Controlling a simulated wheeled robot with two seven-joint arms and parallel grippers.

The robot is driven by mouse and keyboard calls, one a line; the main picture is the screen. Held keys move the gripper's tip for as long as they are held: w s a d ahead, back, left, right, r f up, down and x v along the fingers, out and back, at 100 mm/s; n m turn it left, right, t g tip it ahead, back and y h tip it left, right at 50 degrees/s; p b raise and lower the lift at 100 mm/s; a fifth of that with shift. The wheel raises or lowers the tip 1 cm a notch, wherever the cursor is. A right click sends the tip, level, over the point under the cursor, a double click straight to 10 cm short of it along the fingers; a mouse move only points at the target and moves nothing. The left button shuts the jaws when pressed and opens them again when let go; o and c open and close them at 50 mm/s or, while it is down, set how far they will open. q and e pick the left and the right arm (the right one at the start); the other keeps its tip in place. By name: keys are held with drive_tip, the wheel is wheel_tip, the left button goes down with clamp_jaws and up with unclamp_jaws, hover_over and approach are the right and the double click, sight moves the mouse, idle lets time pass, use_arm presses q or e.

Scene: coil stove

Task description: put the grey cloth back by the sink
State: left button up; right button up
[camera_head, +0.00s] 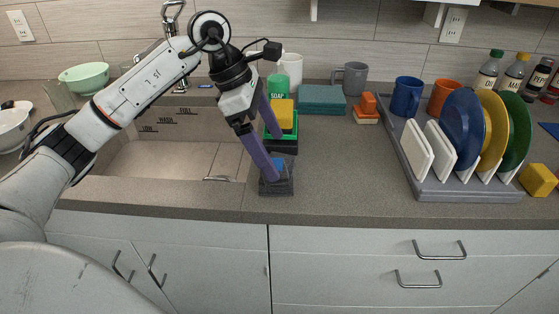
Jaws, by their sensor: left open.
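A dark grey, square-edged item (283,186) lies on the counter by the right edge of the sink (165,165). It looks like the folded grey cloth, but my finger partly covers it and I cannot be sure. A small blue patch shows on its top. My left gripper (273,159) is open, with its purple fingers spread. The nearer fingertip is over or at the dark item; whether it touches cannot be told. The farther fingertip is by a dark holder with a green and yellow sponge (282,113). My right gripper is not in view.
A green soap bottle (277,86), teal folded cloth (321,99) and orange block (367,106) stand behind. The counter (340,165) between rack and dark item is clear.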

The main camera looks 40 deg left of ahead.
use_arm(q)
drive_tip(key=v, duration=0.6)
drive_tip(key=shift+r, duration=0.25)
